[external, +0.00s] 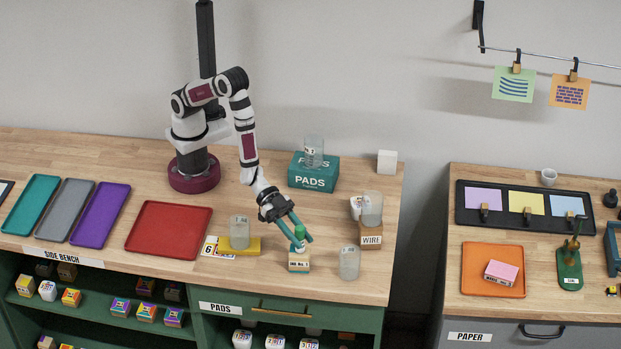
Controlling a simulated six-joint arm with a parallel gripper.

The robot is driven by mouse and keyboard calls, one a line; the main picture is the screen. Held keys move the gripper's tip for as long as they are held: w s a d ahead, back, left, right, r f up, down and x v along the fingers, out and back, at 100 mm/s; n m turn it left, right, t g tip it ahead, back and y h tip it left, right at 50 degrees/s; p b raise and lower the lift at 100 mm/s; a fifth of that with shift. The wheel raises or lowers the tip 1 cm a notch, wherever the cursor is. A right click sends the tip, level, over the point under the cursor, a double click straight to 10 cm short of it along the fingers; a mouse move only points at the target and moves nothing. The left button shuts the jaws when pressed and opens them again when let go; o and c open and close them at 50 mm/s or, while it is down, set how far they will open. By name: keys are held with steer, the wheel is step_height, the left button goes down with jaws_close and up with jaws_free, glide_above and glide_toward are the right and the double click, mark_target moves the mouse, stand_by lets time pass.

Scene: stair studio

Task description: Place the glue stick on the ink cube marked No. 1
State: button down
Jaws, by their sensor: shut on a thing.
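The ink cube (299,264) is a small wooden block with a label reading "INK No. 1", near the front edge of the bench. My gripper (301,241) has teal fingers and is directly above it. It is shut on the glue stick (299,231), which has a green top and stands about upright. The fingers hide part of the stick. Its lower end is at the cube's top; I cannot tell whether they touch.
A clear jar (239,232) stands on a yellow block left of the cube, and another jar (349,263) stands close on the right. A wire block (370,236) and a teal pads box (314,172) are behind. A red tray (169,229) lies empty at left.

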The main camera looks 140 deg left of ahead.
steer(key=c, duration=0.6)
jaws_free()
steer(key=shift+f, duration=0.1)
steer(key=s+r+m+g, duration=0.2)
steer(key=s+r+g, duration=0.2)
steer(key=s, duration=0.9)
steer(key=s+r+m+g, duration=0.2)
steer(key=s+r+g, duration=0.3)
steer(key=s, duration=0.8)
steer(key=s+r+m+g+y, duration=0.1)
steer(key=s+r+g, duration=0.4)
steer(key=s, duration=0.7)
steer(key=shift+s+d+m, duration=0.4)
steer(key=shift+d+m, duration=0.05)
steer(key=shift+m, duration=0.15)
